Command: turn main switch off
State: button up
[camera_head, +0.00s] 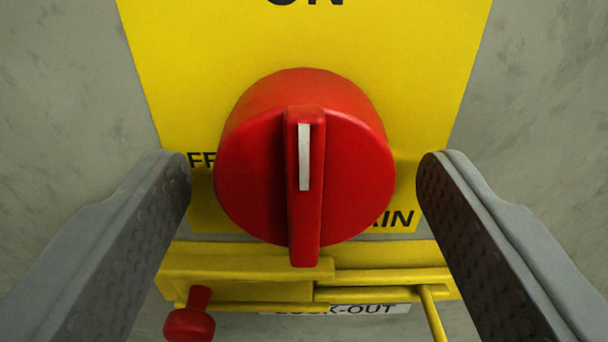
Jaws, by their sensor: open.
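The main switch (258,150) is a round red knob with a raised grip bar across its middle. A white mark on the bar is upright and points up toward the word ON on the yellow plate (420,60). The letters "FF" show at the left of the knob, and "AIN" shows at its lower right; the knob hides the rest. My gripper (304,178) is open, with one dark padded finger on each side of the knob. Both fingers appear apart from the knob, and nothing is held.
Below the knob is a yellow lock-out bracket (240,265) with a red-knobbed pin (190,318) at left and a thin yellow rod (433,315) at right. A partly hidden LOCK-OUT label (375,309) sits beneath. Grey panel surface (545,80) surrounds the plate.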

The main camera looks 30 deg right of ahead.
jog(key=c, duration=1)
jog(key=shift+o, duration=0.2)
jog(key=shift+n, duration=0.4)
jog(key=n, duration=0.3)
jog(key=shift+n, duration=0.3)
jog(key=n, duration=0.4)
jog(key=shift+s+n, duration=0.1)
jog(key=shift+n, duration=0.2)
jog(key=n, duration=0.4)
jog(key=shift+d+n, duration=0.1)
jog(key=shift+n, duration=0.2)
jog(key=shift+r+n, duration=0.1)
jog(key=shift+n, duration=2.1)
